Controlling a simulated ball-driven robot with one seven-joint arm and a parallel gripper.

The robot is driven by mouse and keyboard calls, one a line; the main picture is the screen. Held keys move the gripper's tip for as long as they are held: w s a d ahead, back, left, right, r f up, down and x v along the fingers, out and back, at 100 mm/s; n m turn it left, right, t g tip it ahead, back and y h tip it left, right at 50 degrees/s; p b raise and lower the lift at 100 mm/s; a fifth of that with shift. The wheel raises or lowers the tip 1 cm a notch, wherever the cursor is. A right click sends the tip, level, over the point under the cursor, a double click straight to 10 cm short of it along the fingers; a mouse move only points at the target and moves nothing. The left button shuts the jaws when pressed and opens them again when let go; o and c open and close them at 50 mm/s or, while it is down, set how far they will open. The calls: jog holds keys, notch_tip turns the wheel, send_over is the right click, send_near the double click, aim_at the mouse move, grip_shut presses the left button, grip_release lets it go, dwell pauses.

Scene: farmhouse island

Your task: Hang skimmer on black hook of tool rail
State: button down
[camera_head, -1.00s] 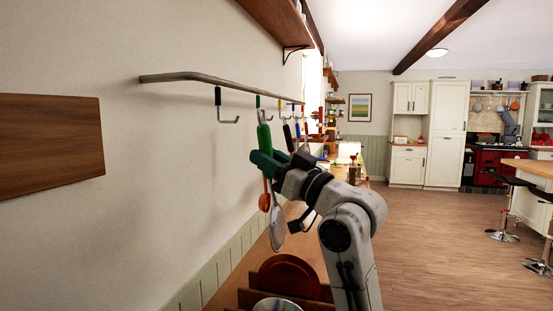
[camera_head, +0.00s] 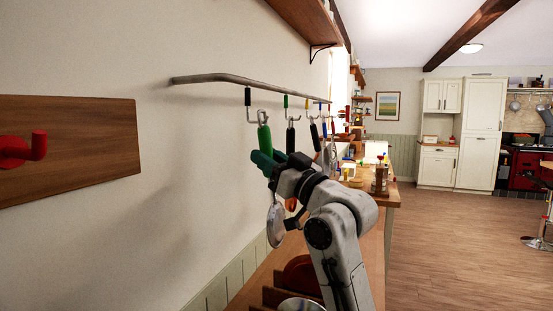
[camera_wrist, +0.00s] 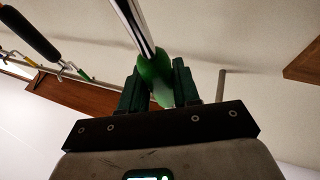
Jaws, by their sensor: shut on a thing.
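My gripper (camera_head: 265,165), with green fingers, is shut on the green handle of the skimmer (camera_head: 264,138). The handle points up and its metal loop is at the top. The skimmer's pale round head (camera_head: 275,222) hangs below my gripper. The wrist view shows the green handle (camera_wrist: 155,78) between both fingers. The tool rail (camera_head: 215,78) runs along the left wall. Its black hook (camera_head: 247,97) is the nearest one and carries nothing. The hook's metal tip is just left of the handle's loop in the head view. I cannot tell if they touch.
Beyond the black hook, a black-handled tool (camera_head: 290,140) and several others hang from the rail. A wooden board with a red peg (camera_head: 38,146) is on the wall at left. A wooden shelf (camera_head: 300,22) is above. The counter below holds brown dishes (camera_head: 302,275).

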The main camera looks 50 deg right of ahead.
jog(key=shift+w+a+f+b, duration=0.2)
jog(key=shift+w+f+b, duration=0.1)
jog(key=shift+w+b, duration=0.25)
jog(key=shift+w+a+f+m+t+h+b, duration=0.15)
jog(key=shift+w+m+t+h+b, duration=0.1)
jog(key=shift+w+t+b, duration=0.3)
jog(key=shift+w+a+f+m+t+h+b, duration=0.15)
jog(key=shift+w+m+t+b, duration=0.15)
jog(key=shift+b, duration=0.35)
jog(key=c, duration=1.2)
grip_release()
jog(key=o, duration=0.5)
jog(key=shift+o, duration=0.2)
jog(key=shift+f, duration=0.15)
jog(key=b+v, duration=0.3)
jog(key=v, duration=0.4)
jog(key=shift+s, duration=0.4)
